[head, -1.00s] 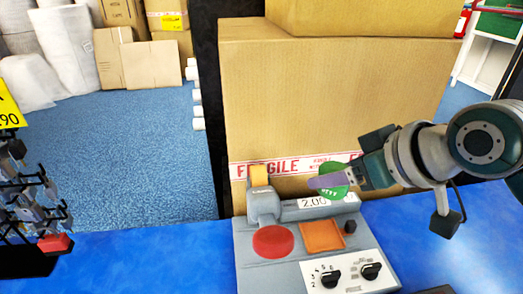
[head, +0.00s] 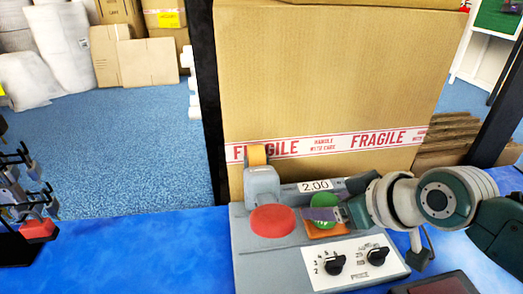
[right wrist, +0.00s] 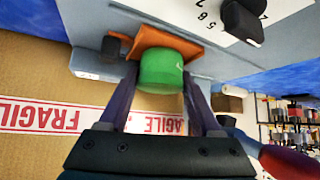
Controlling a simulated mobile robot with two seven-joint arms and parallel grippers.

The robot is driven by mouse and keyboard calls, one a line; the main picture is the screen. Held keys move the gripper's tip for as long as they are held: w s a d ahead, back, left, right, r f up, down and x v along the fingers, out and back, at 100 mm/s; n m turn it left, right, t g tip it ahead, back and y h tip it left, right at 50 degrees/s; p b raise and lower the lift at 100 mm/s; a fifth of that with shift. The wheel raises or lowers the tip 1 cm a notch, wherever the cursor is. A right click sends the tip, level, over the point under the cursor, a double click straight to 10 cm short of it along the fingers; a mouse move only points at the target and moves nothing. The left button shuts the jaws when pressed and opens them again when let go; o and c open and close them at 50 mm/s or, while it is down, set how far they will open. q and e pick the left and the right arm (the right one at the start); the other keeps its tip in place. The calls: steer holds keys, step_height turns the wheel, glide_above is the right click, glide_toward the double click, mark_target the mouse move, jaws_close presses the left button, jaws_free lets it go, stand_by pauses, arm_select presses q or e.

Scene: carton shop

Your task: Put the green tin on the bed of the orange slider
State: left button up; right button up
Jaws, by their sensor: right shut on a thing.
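The green tin (head: 322,206) is between the fingers of my right gripper (head: 338,213), which is shut on it. In the right wrist view the green tin (right wrist: 162,72) sits between the two fingertips of the right gripper (right wrist: 158,88), in front of the orange slider bed (right wrist: 172,38). In the head view the tin is over the orange slider bed (head: 326,233), hiding its back part. I cannot tell whether the tin touches the bed. My left gripper is not in view.
The grey machine (head: 244,262) carries a red button (head: 272,220), a tape roll (head: 257,156) and two black knobs on a white panel (head: 352,262). A large carton (head: 320,70) stands behind it. A rack (head: 25,190) stands at left. Blue table is free between.

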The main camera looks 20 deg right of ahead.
steer(key=shift+f, duration=0.2)
steer(key=o, duration=1.2)
steer(key=shift+c, duration=0.2)
steer(key=shift+r, duration=0.25)
steer(key=p+v, duration=0.5)
steer(key=v, duration=0.7)
steer(key=s+a+r+g, duration=0.1)
steer(key=s+a+g, duration=0.1)
steer(key=s, duration=0.4)
steer(key=s+a+r+g+h, duration=0.1)
steer(key=s+a+g, duration=0.2)
steer(key=s+a, duration=0.2)
steer(key=shift+s+a+r, duration=0.25)
steer(key=shift+s+r, duration=0.05)
steer(key=shift+s, duration=0.5)
